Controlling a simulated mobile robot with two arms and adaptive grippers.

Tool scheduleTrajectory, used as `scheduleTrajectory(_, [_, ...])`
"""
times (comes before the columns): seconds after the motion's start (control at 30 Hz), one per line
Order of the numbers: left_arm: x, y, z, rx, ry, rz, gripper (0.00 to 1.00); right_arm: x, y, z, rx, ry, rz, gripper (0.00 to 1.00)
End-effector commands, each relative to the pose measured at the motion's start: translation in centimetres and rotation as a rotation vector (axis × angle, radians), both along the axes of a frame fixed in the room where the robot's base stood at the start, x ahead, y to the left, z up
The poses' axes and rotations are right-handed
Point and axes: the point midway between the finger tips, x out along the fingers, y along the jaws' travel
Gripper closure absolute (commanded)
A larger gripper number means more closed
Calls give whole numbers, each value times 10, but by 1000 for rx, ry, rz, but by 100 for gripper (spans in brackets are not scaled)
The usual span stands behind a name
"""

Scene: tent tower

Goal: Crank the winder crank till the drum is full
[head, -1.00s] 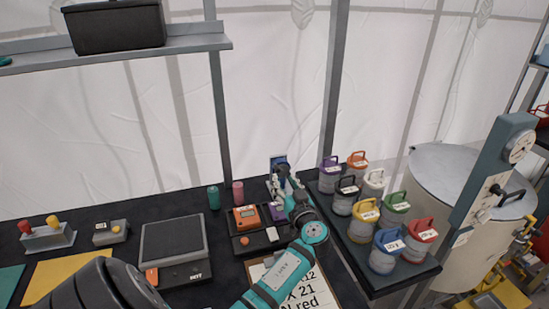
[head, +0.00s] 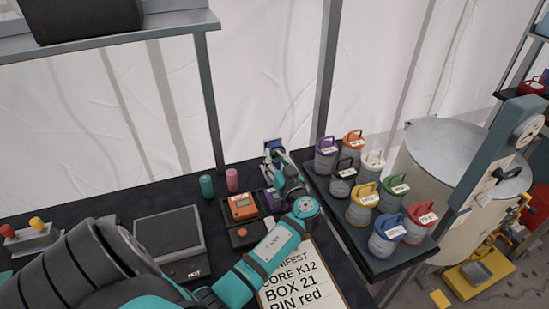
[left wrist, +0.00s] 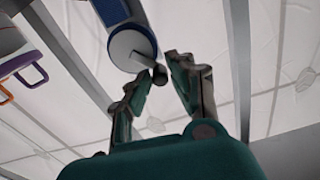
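The winder (head: 272,146), blue and white, stands at the back of the dark bench in the head view, mostly behind my left gripper (head: 279,172). In the left wrist view the winder shows a blue body and a pale round face (left wrist: 130,48). A short grey crank arm (left wrist: 142,68) with a small dark knob reaches from it to my left fingertips (left wrist: 160,70). How full the drum is cannot be seen. My right gripper is not in view.
Lidded canisters in several colours stand on a dark tray (head: 385,268) right of my arm. An orange device (head: 240,207), a flat scale (head: 168,236), two small cylinders (head: 206,186) and a printed clipboard (head: 300,285) are close by. A metal post rises behind.

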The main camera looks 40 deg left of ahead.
Motion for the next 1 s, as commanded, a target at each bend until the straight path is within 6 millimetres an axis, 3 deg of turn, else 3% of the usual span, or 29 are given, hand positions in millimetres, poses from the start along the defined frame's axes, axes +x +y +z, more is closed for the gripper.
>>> scheduleTrajectory(0.03, [0,0,0,0,0,0,87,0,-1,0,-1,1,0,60])
scheduleTrajectory(0.13, [0,0,0,0,0,0,100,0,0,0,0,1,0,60])
scheduleTrajectory(0.53, [3,-1,1,45,84,1,100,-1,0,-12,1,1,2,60])
scheduleTrajectory(0.87, [3,-1,3,55,104,1,100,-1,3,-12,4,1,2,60])
scheduleTrajectory(0.9, [3,-1,4,55,104,1,78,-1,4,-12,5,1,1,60])
scheduleTrajectory(1.0, [3,-1,4,55,104,1,65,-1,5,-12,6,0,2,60])
